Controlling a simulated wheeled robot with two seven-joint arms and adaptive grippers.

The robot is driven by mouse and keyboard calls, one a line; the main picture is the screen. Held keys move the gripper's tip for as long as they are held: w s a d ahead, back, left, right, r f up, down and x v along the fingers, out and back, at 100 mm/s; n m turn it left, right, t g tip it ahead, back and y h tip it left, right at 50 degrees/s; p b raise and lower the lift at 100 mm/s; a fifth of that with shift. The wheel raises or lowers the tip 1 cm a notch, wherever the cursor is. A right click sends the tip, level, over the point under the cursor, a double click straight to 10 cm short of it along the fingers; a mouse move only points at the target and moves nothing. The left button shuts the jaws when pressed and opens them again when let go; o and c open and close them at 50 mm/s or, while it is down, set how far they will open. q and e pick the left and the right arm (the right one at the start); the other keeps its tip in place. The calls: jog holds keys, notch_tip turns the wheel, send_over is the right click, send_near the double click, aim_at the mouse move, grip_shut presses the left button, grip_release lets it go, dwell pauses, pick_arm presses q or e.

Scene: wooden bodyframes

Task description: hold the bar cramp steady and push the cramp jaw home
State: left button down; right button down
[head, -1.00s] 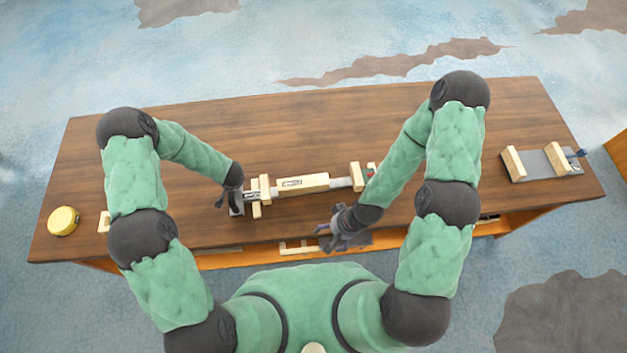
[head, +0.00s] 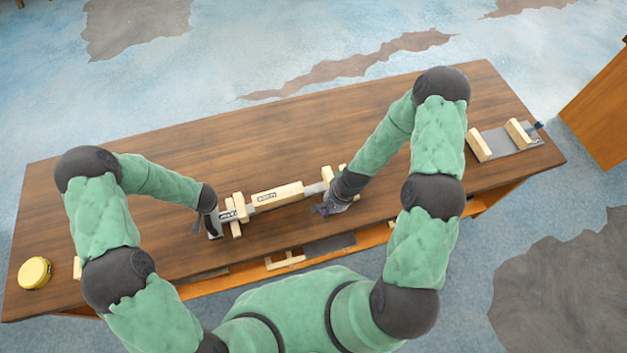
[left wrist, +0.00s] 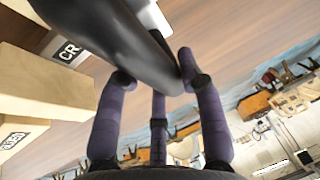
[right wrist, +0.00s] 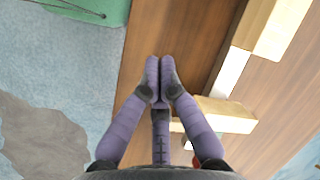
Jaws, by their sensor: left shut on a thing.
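The bar cramp (head: 313,190) lies on the bench, a grey metal bar with pale wooden blocks across it and a long pale piece (head: 278,194) along its middle. My left gripper (head: 212,223) is shut on its left end; the left wrist view shows purple fingers around a dark grey part, beside a "CR" label. The cramp jaw (head: 327,176), a pale cross block, is at the right end and also shows in the right wrist view (right wrist: 232,113). My right gripper (head: 331,204) is shut and empty beside it, on the near side, apart from it in the right wrist view (right wrist: 159,66).
A grey plate (head: 500,140) with two pale blocks lies at the bench's right. A yellow round tin (head: 35,272) stands at the left end. A pale frame (head: 285,260) and a dark plate (head: 330,243) lie along the front. The bench behind the cramp is clear.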

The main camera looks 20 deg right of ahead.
pick_arm(q)
jog(key=shift+s+d+f, duration=0.2)
jog(key=shift+s+f, duration=0.05)
jog(key=shift+s, duration=0.05)
pick_arm(e)
jog(key=w+d+r+m, duration=0.3)
jog(key=w+d+m, duration=0.2)
jog(key=d, duration=0.4)
jog(key=w+d+r+m, duration=0.3)
jog(key=w+d+m, duration=0.2)
jog(key=d, duration=0.4)
jog(key=x, duration=0.9)
jog(key=shift+s+a+f, duration=0.15)
jog(key=shift+s+f, duration=0.05)
jog(key=shift+s, duration=0.15)
jog(key=a, duration=0.3)
jog(key=shift+f, duration=0.3)
jog(key=shift+s+a, duration=0.1)
jog(key=shift+a, duration=0.5)
jog(key=shift+a, duration=0.1)
